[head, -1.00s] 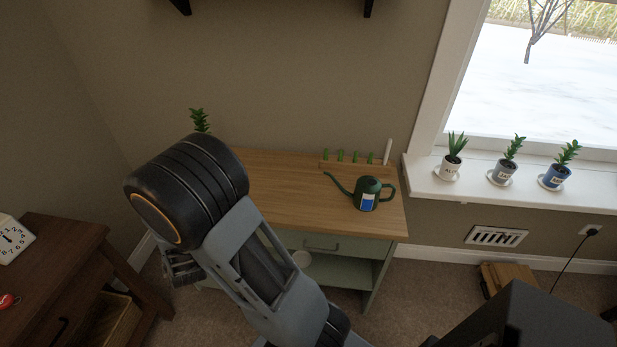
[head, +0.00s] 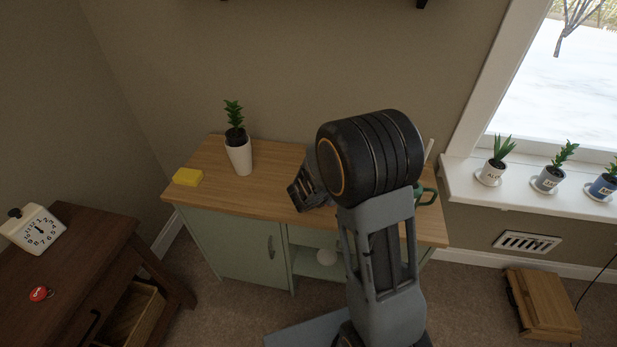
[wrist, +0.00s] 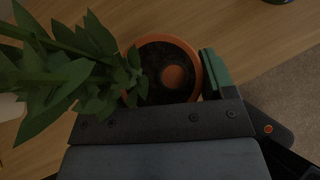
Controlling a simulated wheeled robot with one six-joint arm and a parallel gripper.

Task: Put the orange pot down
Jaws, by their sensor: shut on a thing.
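The orange pot (wrist: 193,62) shows from above in the wrist view, with dark soil and a round orange-brown spot inside. My gripper (wrist: 170,98) is shut on it, with a green-edged finger along the pot's right side. Green leaves cover the pot's left rim; I cannot tell whether they grow from it. In the head view my gripper (head: 305,193) is over the middle of the wooden-topped cabinet (head: 268,188), and the orange pot is hidden there. Whether the pot touches the wood cannot be told.
A white pot with a plant (head: 238,156) and a yellow block (head: 187,176) stand on the cabinet's left. A green watering can (head: 428,195) is partly hidden behind my arm at right. The wood between the white pot and my gripper looks bare.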

